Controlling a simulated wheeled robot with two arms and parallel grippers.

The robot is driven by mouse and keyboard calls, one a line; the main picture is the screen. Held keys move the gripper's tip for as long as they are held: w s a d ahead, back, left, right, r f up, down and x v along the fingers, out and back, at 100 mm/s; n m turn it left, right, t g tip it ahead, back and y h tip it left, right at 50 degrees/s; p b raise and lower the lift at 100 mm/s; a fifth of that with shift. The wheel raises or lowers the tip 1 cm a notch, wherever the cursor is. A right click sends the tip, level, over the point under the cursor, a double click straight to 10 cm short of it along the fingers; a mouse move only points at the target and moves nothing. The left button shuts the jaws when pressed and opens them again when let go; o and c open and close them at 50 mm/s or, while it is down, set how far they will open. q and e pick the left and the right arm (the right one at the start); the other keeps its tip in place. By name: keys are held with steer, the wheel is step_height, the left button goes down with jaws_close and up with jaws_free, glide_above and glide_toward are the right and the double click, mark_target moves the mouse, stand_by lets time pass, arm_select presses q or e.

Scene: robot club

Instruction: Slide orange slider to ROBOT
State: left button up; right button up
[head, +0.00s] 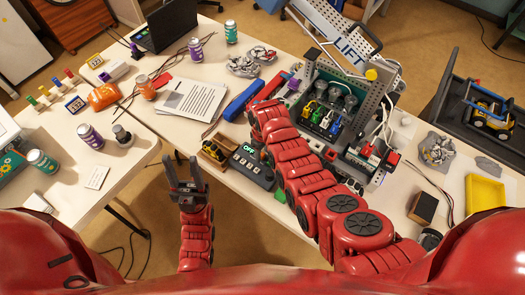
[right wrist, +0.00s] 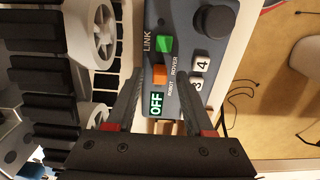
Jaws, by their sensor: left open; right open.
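The control box (right wrist: 190,50) shows close up in the right wrist view; in the head view the box (head: 253,172) lies near the table's front edge, partly behind my right arm. Its orange slider (right wrist: 159,76) sits beside the ROBOT and ROVER lettering; I cannot tell exactly which end it is at. A green block (right wrist: 164,43) is above it and a lit OFF display (right wrist: 156,105) below it. My right gripper (right wrist: 158,80) is open, its fingers on either side of the orange slider; I cannot tell whether they touch it. My left gripper (head: 184,168) is open and empty, off the table front.
A wooden tray (head: 214,151) is left of the box, and a blue case (head: 242,101) and papers (head: 190,103) lie behind. A black knob (right wrist: 214,21) rises from the box.

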jaws_close()
stand_by(0.3)
steer(key=shift+w, duration=0.1)
stand_by(1.1)
